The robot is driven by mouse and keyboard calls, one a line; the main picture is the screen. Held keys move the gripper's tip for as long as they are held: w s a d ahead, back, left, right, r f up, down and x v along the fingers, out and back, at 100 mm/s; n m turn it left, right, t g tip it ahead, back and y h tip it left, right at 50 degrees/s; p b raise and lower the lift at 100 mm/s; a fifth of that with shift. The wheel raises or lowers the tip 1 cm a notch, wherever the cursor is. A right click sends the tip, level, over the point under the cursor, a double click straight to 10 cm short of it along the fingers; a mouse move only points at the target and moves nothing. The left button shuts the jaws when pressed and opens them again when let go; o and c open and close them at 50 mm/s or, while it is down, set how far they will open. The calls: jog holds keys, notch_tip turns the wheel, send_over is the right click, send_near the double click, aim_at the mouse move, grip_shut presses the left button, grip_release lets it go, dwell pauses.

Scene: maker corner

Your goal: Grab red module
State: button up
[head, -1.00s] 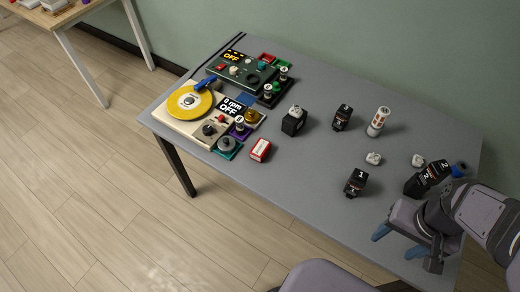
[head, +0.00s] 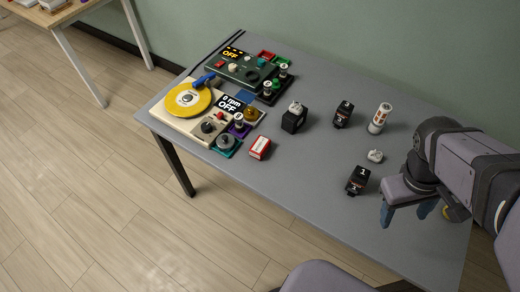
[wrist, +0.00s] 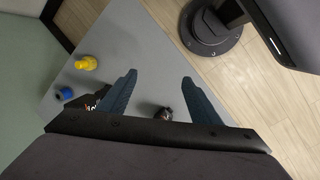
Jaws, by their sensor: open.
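A small red box with a white label (head: 260,147) lies on the grey table (head: 310,185), right of the turntable unit. It is the most clearly red loose block; I cannot tell for sure that it is the red module. My gripper (head: 408,212) is open and empty above the table's right part, far to the right of the red box. In the wrist view, my gripper's blue fingers (wrist: 159,76) are spread apart over the table edge. The red box is not visible there.
A turntable unit with a yellow disc (head: 180,99) and a green control unit (head: 245,69) stand at the left. Black modules (head: 357,180), a white-red cylinder (head: 379,118) and a white piece (head: 375,156) stand between. A yellow piece (wrist: 86,63) and blue piece (wrist: 65,94) show below my wrist.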

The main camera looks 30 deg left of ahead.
jog(key=w+a+f+n+t+h+b, duration=0.1)
jog(key=w+a+n+t+h+b, duration=0.15)
jog(key=w+a+n, duration=0.5)
jog(key=r+n+t+y+b, duration=0.2)
jog(key=n+t+y+b, duration=0.35)
jog(key=n+t, duration=1.05)
send_over(258, 147)
jog(key=s, duration=0.6)
jog(key=n+g, duration=0.5)
jog(key=g, duration=0.1)
jog(key=shift+t+y, duration=0.25)
jog(key=shift+y, duration=0.05)
jog(key=f, duration=1.5)
jog(key=shift+w+d+f, duration=0.15)
jog(key=shift+d+f, duration=0.05)
jog(key=shift+f, duration=0.45)
jog(key=shift+p+x, duration=0.7)
jog(key=shift+x, duration=1)
jog(key=shift+p+x, duration=0.45)
jog(key=shift+x, duration=1.55)
